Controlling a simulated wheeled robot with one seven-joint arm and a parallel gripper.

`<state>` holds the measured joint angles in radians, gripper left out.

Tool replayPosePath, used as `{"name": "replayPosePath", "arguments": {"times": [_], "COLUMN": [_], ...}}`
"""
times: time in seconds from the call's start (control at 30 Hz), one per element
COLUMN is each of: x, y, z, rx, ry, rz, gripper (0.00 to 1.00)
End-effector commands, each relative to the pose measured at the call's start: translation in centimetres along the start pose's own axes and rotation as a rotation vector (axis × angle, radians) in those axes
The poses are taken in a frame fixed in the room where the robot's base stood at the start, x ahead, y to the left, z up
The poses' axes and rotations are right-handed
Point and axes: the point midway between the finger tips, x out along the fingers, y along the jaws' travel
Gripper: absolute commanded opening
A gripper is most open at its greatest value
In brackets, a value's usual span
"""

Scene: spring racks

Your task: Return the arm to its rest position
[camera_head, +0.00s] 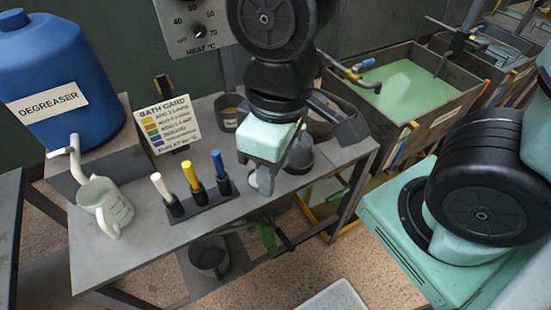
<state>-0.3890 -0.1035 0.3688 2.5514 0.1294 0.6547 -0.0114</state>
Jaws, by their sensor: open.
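My arm comes down from the top centre of the head view. My gripper (266,180) hangs over the right part of the grey bench (135,252). Its fingers point down and it is open. A white cup-like thing is partly hidden behind the fingers; I cannot tell whether it touches them. A dark grey conical vessel (300,157) stands just right of and behind the gripper.
A rack (203,208) with white, yellow and blue handles stands left of my gripper. A measuring jug (105,204) sits under the blue degreaser drum (60,85). A bath card (167,124) stands behind. A green-filled tank (405,88) is at right.

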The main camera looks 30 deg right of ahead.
Motion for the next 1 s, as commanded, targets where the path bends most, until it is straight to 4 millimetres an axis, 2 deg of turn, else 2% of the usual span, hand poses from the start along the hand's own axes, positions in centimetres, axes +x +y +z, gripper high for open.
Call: {"name": "replayPosePath", "arguments": {"times": [0.37,0.6,0.7,0.87,0.9,1.0], "x": [0.5,4.6,5.6,5.2,5.2,5.1], "y": [-0.3,-0.1,0.0,0.0,0.0,0.0], "z": [0.4,0.5,0.6,0.5,0.5,0.5], "rx": [-0.012,-0.010,-0.010,-0.009,-0.009,-0.009], "ry": [0.000,0.000,-0.001,0.000,0.000,0.000], "rz": [0.000,0.001,0.001,0.002,0.002,0.001], "gripper": [0.41,0.41,0.41,0.41,0.36,0.36]}}
